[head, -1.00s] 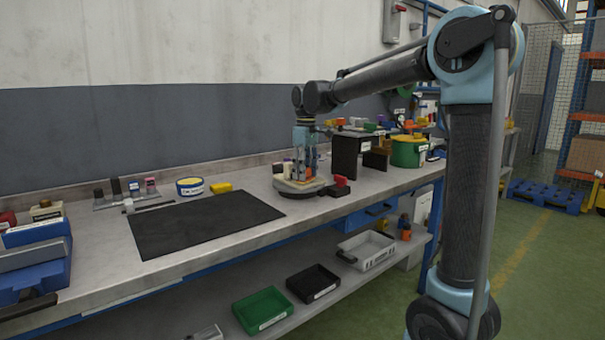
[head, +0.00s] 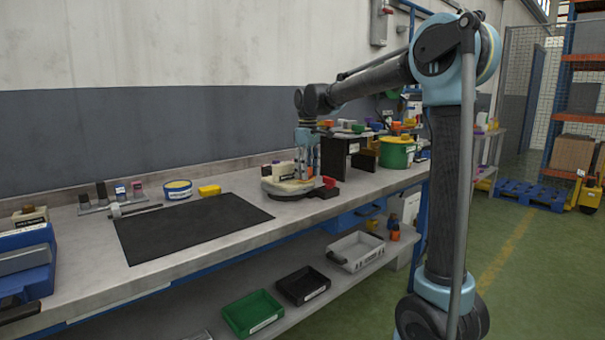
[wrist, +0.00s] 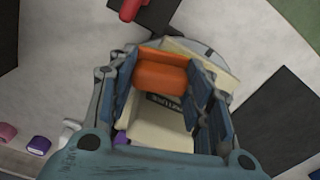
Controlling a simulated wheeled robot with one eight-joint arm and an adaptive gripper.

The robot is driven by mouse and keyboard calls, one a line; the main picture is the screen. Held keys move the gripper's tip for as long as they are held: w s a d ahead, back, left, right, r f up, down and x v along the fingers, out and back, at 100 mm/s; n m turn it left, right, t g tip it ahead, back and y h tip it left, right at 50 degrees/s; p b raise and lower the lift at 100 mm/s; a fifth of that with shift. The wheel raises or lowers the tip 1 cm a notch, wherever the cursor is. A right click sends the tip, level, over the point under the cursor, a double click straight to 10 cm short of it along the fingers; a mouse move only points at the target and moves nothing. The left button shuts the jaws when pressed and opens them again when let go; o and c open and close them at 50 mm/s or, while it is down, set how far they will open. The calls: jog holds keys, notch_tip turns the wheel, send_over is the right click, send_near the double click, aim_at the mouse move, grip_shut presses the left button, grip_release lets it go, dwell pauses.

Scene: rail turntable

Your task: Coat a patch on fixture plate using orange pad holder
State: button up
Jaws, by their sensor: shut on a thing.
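My gripper (head: 308,168) is over the round turntable on the bench. In the wrist view its blue fingers (wrist: 160,82) are closed on the sides of an orange block, which looks like the orange pad holder (wrist: 162,72). A pale plate, likely the fixture plate (wrist: 212,62), shows under and beyond the holder. In the head view this pale plate (head: 286,186) lies on the turntable. A cream labelled block (wrist: 158,122) shows close to the holder, between the fingers. The holder's underside is hidden, so I cannot tell whether it touches the plate.
A red-handled clamp (head: 328,182) sits at the turntable's right edge. A black mat (head: 190,228) lies to the left. A dark stand (head: 340,158) and green bin (head: 397,153) are to the right.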

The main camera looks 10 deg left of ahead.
jog(key=shift+w+d, duration=0.3)
jog(key=shift+w, duration=0.05)
jog(key=shift+f, duration=0.1)
jog(key=shift+s, duration=0.1)
jog(key=shift+s+a, duration=1.85)
jog(key=shift+s, duration=0.2)
jog(key=shift+s+a, duration=1.8)
jog(key=shift+s, duration=0.2)
jog(key=shift+w+d, duration=1.2)
jog(key=shift+w, duration=0.2)
jog(key=shift+w+d, duration=1.15)
jog(key=shift+w, duration=0.25)
jog(key=shift+w+d, duration=1.2)
jog(key=shift+w, duration=0.2)
jog(key=shift+s+a, duration=1.8)
jog(key=shift+s, duration=0.3)
jog(key=shift+s+a, duration=1.8)
jog(key=shift+s, duration=0.3)
